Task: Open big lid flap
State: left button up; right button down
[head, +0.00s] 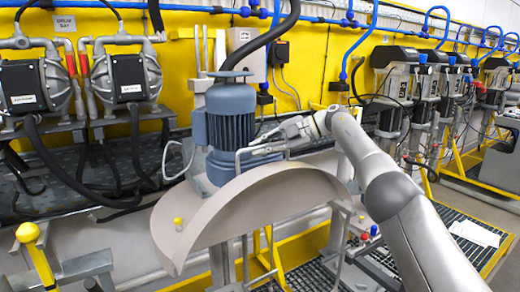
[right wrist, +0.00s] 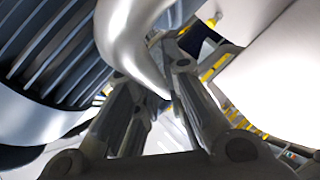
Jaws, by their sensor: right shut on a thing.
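The big lid flap (head: 240,205) is a grey, arched cover in front of the blue motor (head: 231,125) in the head view. Its bent metal handle (head: 238,158) rises beside the motor. My right gripper (head: 272,143) comes in from the right and is shut on the handle above the flap. In the right wrist view, the handle (right wrist: 132,45) is a thick silver bar curving down to the fingers (right wrist: 160,88). The ribbed motor is at the left there, and a broad pale surface is at the right. The exact contact is partly hidden. My left gripper is not in view.
A grey control box (head: 246,54) and hoses are on the yellow wall behind. Two black pumps (head: 127,80) stand at the left. A yellow-topped post (head: 28,233) is at the lower left. Several grey machines line the right. Grating (head: 305,277) lies below the flap.

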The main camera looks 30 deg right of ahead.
aim_at(285, 164)
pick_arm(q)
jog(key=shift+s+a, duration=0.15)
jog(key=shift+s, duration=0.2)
pick_arm(e)
jog(key=shift+s, duration=0.1)
jog(key=c, duration=1.5)
grip_release()
jog(key=shift+a, duration=0.1)
jog(key=shift+s+d+r, duration=0.2)
jog(key=shift+d, duration=0.15)
jog(key=v, duration=0.6)
jog(key=shift+s+d+r, duration=0.15)
jog(key=shift+s+d, duration=0.1)
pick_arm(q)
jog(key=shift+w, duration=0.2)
